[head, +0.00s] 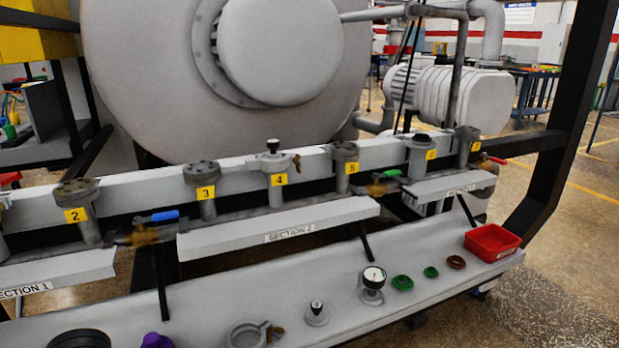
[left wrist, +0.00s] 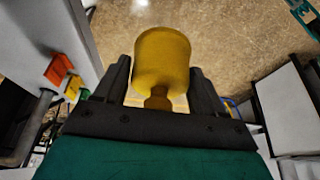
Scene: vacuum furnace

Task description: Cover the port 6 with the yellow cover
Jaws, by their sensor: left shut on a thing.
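Port 6 (head: 421,150) is a short grey upright pipe with a wider grey top and a yellow number label. It stands on the pipe row at the right, between port 5 (head: 345,165) and the last port (head: 466,143). In the left wrist view my left gripper (left wrist: 159,78) is shut on the yellow cover (left wrist: 162,55). The cover is a yellow cylinder with a narrower stem, and the stem sits between the two dark fingers. Neither gripper shows in the head view, so the cover's distance from port 6 cannot be told.
A grey shelf in front holds a gauge (head: 372,283), green rings (head: 402,283), a brown ring (head: 456,262), a clamp (head: 247,334) and a red tray (head: 492,243). Port 4 (head: 274,167) has a clamp and capped top. Valves with blue (head: 165,215) and green handles sit between ports.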

